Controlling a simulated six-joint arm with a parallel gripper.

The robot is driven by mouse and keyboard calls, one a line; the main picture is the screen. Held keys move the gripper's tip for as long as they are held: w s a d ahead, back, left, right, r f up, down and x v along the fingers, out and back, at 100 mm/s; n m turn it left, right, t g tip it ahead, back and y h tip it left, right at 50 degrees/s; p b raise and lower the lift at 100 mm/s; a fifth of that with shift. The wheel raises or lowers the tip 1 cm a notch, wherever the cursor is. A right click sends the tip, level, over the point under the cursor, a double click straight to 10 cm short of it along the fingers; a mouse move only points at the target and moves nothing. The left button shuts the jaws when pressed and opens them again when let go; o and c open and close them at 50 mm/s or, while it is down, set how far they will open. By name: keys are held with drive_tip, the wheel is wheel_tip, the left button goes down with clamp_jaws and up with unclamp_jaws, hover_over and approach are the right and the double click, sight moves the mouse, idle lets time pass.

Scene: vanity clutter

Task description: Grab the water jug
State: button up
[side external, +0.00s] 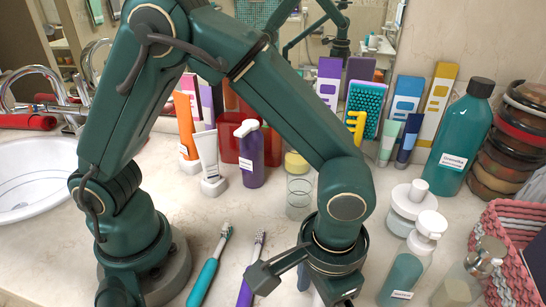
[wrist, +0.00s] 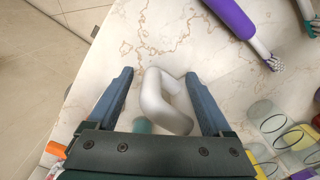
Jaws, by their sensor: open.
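My gripper (wrist: 160,98) is open, with one finger on each side of the piece and a gap to the left finger. The right finger is close to it; contact is unclear. In the side view my gripper (side external: 303,286) is low at the front of the counter, and my arm hides most of what is there.
A purple toothbrush (side external: 250,273) and a teal toothbrush (side external: 209,270) lie left of my gripper. Clear glass (side external: 300,197) stands behind it. Pump bottles (side external: 408,264) and a pink woven basket (side external: 505,250) crowd the right. The counter edge is near in the wrist view.

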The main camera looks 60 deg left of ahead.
drive_tip(key=shift+f, duration=0.6)
clamp_jaws()
idle(1.0)
